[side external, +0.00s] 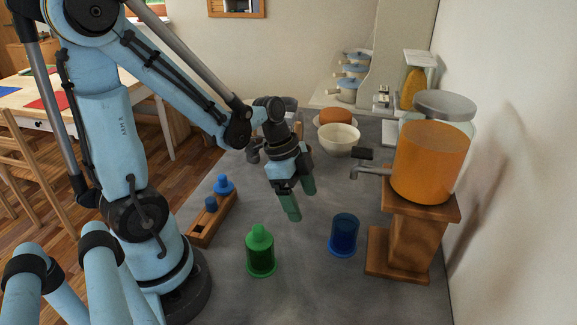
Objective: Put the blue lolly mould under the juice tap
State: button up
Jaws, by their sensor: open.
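The blue lolly mould (343,235) is a translucent blue cup standing upright on the grey counter, below and a little left of the juice tap. The juice tap (370,172) sticks out to the left from a glass dispenser of orange juice (430,160) on a wooden stand (413,235). My gripper (299,203) is open and empty, with green fingertips pointing down. It is above the counter, left of the blue mould and apart from it. Whether the mould is directly under the spout is hard to tell from this angle.
A green mould with a green top (261,255) stands left of the blue mould. A wooden rack (212,218) with blue pieces lies farther left. A white bowl (339,140) and an orange-topped dish (336,117) are behind. The front middle of the counter (345,290) is clear.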

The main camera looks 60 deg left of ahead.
jog(key=s+d+r+n+t+y, duration=0.1)
jog(key=d+r+n+t+y, duration=0.2)
jog(key=r+n, duration=0.6)
jog(key=shift+d+r+n+t, duration=0.15)
jog(key=shift+n+t, duration=0.65)
